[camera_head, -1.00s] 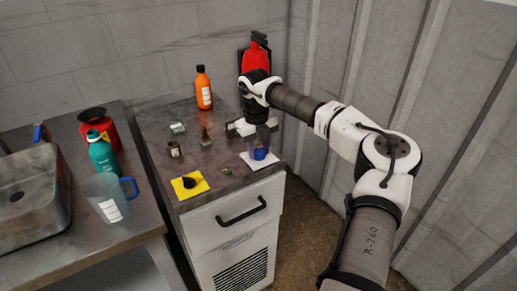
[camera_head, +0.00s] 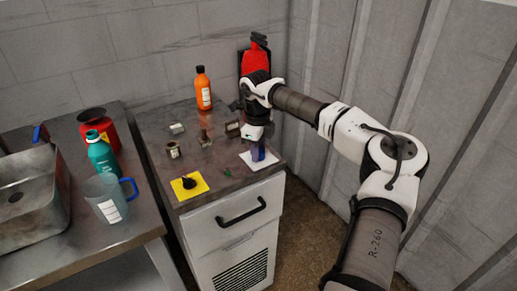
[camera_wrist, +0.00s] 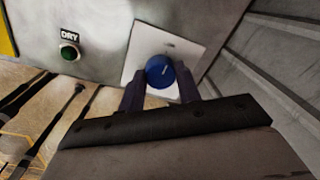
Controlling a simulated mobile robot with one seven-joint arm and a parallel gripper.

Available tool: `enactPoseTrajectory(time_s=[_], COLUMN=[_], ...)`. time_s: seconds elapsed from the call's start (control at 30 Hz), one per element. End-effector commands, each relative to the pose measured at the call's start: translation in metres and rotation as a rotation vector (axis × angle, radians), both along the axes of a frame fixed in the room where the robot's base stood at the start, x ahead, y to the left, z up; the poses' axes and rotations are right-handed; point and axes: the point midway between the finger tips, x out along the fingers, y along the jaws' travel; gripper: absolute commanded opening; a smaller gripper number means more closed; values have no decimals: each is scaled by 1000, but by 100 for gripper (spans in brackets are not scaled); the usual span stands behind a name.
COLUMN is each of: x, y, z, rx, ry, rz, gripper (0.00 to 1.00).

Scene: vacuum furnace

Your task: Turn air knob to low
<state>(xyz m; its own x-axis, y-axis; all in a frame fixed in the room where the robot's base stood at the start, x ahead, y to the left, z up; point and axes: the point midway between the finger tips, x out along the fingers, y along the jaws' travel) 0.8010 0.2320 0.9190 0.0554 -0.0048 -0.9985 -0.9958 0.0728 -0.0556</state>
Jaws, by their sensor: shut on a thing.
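A round blue knob (camera_wrist: 159,70) sits on a square white plate (camera_wrist: 142,58) on the worktop; a short pale mark shows on its face in the wrist view. In the head view, the white plate (camera_head: 272,160) is at the worktop's front right corner. My gripper (camera_wrist: 160,84) points down at the knob, one dark finger on each side, and is shut on it. In the head view my gripper (camera_head: 257,152) covers most of the knob. Any lettering on the plate is too small to read.
A black knob (camera_head: 189,183) on a yellow plate (camera_head: 201,189) is at the worktop's front left. A green button (camera_wrist: 69,52) labelled DRY lies between the plates. Several small fittings and an orange bottle (camera_head: 203,88) stand behind. A corrugated wall (camera_head: 330,90) is close on the right.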

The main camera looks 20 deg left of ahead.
Motion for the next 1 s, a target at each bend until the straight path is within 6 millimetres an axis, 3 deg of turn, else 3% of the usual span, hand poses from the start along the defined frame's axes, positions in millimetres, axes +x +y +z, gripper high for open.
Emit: enactPoseTrajectory(time_s=[0.47,0.5,0.67,1.0], x=[1,1,1,0], y=[1,1,1,0], z=[2,2,1,4], rx=[4,4,3,2], ry=[-4,-4,-3,-2], rz=[16,16,16,15], gripper=[11,35,55,55])
